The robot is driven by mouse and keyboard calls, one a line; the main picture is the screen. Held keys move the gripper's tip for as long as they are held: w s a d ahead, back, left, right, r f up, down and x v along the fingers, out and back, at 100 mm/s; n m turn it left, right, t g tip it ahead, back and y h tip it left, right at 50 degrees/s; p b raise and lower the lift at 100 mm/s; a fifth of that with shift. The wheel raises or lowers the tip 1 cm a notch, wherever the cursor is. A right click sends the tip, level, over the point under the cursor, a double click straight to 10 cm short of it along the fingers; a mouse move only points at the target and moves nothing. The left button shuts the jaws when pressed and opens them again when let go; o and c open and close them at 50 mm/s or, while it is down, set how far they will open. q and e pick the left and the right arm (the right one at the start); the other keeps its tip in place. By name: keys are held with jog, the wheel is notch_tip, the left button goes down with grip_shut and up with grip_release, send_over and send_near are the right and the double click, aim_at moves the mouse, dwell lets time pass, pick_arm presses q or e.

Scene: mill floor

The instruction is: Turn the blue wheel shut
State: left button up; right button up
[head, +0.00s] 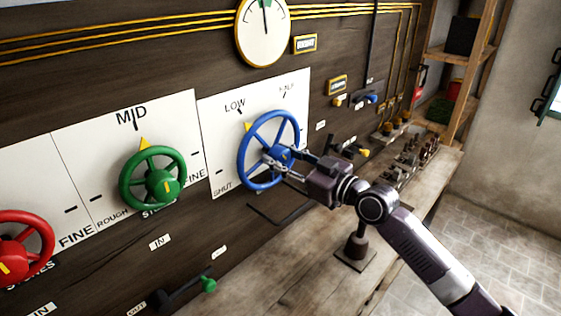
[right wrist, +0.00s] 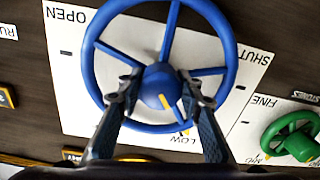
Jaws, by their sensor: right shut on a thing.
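The blue wheel (head: 255,132) is mounted on a white panel marked SHUT, LOW and HALF in the head view. A yellow pointer at its upper left rim stands near LOW. My right gripper (head: 276,161) reaches in from the right and is shut on the wheel's hub. In the right wrist view the wheel (right wrist: 228,45) fills the middle, and the two fingers of my gripper (right wrist: 162,92) sit on either side of the hub, by the spokes. A yellow mark shows on the hub. My left gripper is not in view.
A green wheel (head: 127,184) and a red wheel (head: 45,232) are left of the blue one. A round gauge (head: 262,42) hangs above. A wooden bench (head: 270,275) runs below the wall, with small fittings toward its far end. A wooden shelf (head: 460,100) stands at the right.

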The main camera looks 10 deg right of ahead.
jog(key=n+b, duration=0.1)
jog(key=b, duration=0.1)
jog(key=n+b, duration=0.2)
jog(key=shift+f+n, duration=0.2)
jog(key=shift+n, duration=0.1)
jog(key=shift+r+n+b, duration=0.1)
jog(key=shift+n+b, duration=0.5)
jog(key=shift+n, duration=0.3)
jog(key=shift+r+n, duration=0.15)
jog(key=shift+n, duration=2.45)
jog(key=o, duration=1.2)
